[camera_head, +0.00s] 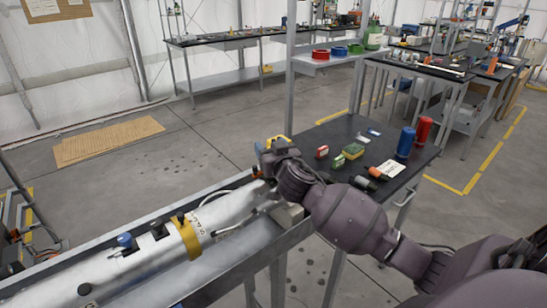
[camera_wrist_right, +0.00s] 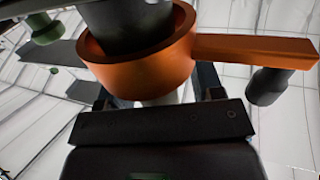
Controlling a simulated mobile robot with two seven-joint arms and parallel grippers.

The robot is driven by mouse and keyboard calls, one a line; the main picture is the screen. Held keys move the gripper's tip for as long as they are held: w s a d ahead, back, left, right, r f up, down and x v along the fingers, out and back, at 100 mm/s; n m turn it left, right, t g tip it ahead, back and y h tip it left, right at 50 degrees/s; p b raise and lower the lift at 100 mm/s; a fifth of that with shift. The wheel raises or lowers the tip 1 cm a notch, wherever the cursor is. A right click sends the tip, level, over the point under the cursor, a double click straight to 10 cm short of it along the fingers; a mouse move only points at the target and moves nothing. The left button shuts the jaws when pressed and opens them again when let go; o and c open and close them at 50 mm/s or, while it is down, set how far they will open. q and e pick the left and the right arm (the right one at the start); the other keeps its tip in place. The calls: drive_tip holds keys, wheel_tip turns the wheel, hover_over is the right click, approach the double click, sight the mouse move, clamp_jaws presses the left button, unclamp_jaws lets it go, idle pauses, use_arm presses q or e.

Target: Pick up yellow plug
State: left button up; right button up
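I cannot clearly make out a separate yellow plug. My right gripper (camera_head: 266,160) is at the far end of a long silver cylinder (camera_head: 135,268), with small blue and yellow-orange parts around it. In the right wrist view, an orange ring (camera_wrist_right: 135,72) with a flat arm to the right surrounds a dark cylinder (camera_wrist_right: 125,22). The ring is close in front of my right gripper (camera_wrist_right: 160,98), whose dark fingers show on either side below it. A pale part shows between them. Whether they grip anything is unclear. My left gripper is out of view.
The silver cylinder, with a yellow band (camera_head: 187,238) and blue cap (camera_head: 125,240), lies in a metal trough (camera_head: 215,272). A black table (camera_head: 345,130) behind my right arm carries blue (camera_head: 405,143) and red (camera_head: 422,130) cylinders and small boxes. Open floor lies at left.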

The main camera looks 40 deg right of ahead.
drive_tip(key=c, duration=0.9)
drive_tip(key=shift+c, duration=0.2)
